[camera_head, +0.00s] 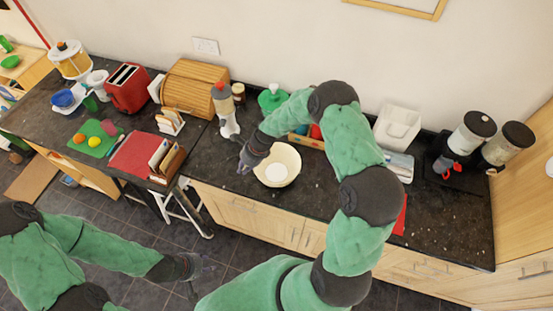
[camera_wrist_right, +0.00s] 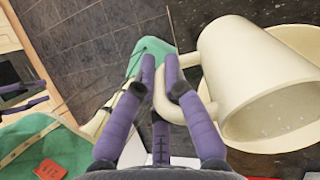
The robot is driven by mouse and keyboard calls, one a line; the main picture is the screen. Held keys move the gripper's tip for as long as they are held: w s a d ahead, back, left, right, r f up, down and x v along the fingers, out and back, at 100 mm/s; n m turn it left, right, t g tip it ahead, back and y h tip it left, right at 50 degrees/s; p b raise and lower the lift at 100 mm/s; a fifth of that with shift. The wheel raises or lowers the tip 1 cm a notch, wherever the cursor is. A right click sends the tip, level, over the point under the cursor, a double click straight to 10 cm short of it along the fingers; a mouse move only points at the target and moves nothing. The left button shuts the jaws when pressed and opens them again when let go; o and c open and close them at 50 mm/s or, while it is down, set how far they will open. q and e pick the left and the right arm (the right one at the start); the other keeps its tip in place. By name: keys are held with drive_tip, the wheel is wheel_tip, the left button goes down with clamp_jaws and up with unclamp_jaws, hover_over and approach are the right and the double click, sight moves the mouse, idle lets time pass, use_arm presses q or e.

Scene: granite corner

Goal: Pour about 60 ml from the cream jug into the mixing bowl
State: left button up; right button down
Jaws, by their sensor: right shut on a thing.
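The cream jug (camera_wrist_right: 235,65) is a cream-coloured vessel with a loop handle. My right gripper (camera_wrist_right: 161,78) is shut on that handle. The jug lies tilted in the right wrist view, its mouth toward the lower right. The cream mixing bowl (camera_wrist_right: 300,40) shows behind it. In the head view the bowl (camera_head: 291,158) stands on the dark counter with a paler round patch inside. My right gripper (camera_head: 246,160) is at its left side there; I cannot clearly separate jug from bowl. My left gripper (camera_head: 194,268) is open and empty, away from the counter.
A bottle with a grey top (camera_head: 224,108) stands left of the bowl, and a green-lidded container (camera_head: 271,97) stands behind it. A toast rack (camera_head: 170,122), bread box (camera_head: 196,87) and red toaster (camera_head: 127,88) are further left. Two dispensers (camera_head: 472,131) stand at right.

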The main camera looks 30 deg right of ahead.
drive_tip(key=shift+w+a+r+h+p, duration=0.25)
drive_tip(key=shift+a+h+p, duration=0.15)
drive_tip(key=shift+p, duration=1.5)
drive_tip(key=f+h+b, duration=0.1)
drive_tip(key=b, duration=0.1)
drive_tip(key=a+f+g+h+b, duration=0.1)
drive_tip(key=b, duration=0.2)
drive_tip(key=a+f+h+b, duration=0.1)
drive_tip(key=b, duration=0.1)
drive_tip(key=shift+w+a+m+g+h, duration=0.1)
drive_tip(key=shift+w+m+g+h, duration=0.3)
